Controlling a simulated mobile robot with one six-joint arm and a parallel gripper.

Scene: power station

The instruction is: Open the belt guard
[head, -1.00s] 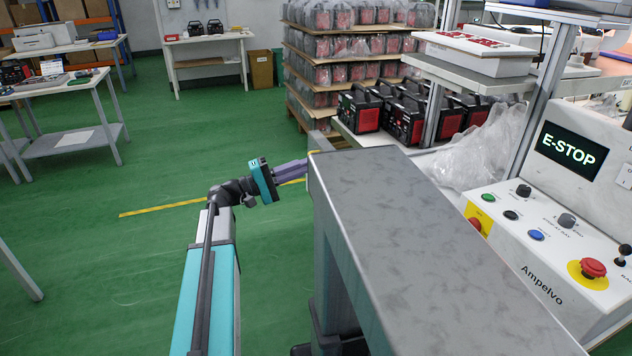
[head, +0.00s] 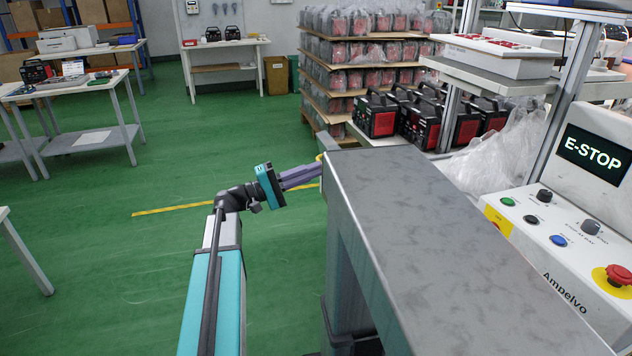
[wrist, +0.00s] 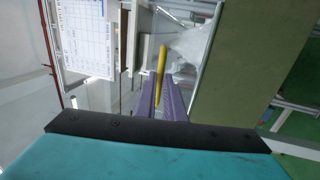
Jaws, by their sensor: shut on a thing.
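The belt guard (head: 430,210) is a long grey, mottled cover across the middle and right of the head view. A yellow handle (head: 320,157) shows at its far left corner. My gripper (head: 318,172) reaches that corner from the left, with its purple fingers level with the handle. In the wrist view, the yellow handle (wrist: 161,66) stands between the two purple fingers of my gripper (wrist: 164,88), which are shut on it. A broad olive-brown face, which looks like the guard, fills the right of that view. The fingertips are partly hidden at the guard's corner in the head view.
A control panel (head: 560,235) with an E-STOP sign and a red button (head: 619,276) stands close on the right. Green floor (head: 110,270) is free on the left.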

